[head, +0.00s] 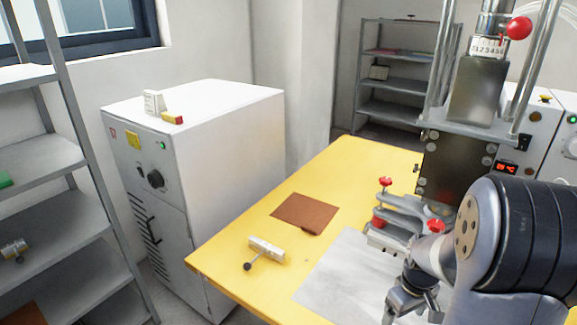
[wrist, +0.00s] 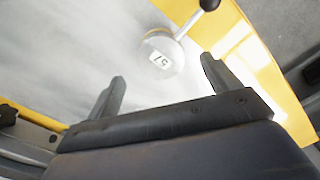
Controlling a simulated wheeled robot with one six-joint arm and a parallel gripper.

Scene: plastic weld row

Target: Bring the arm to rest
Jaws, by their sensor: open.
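My gripper (head: 412,306) is at the lower right of the head view, over the front part of the yellow table (head: 236,258), with part of my arm beside it. In the wrist view its two dark fingers (wrist: 162,90) stand wide apart with nothing between them. Beyond the fingertips, a silvery cylinder with a black-knobbed handle and a label (wrist: 165,55) lies apart from them. In the head view, a similar white-grey cylinder with a dark-knobbed handle (head: 266,248) lies on the yellow table to the left of my gripper.
A welding press (head: 478,90) with red-knobbed clamps (head: 400,210) stands close behind my gripper. A grey sheet (head: 345,275) and a brown sheet (head: 305,212) lie on the table. A white cabinet (head: 215,130) stands left of the table; shelves (head: 45,160) stand at far left.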

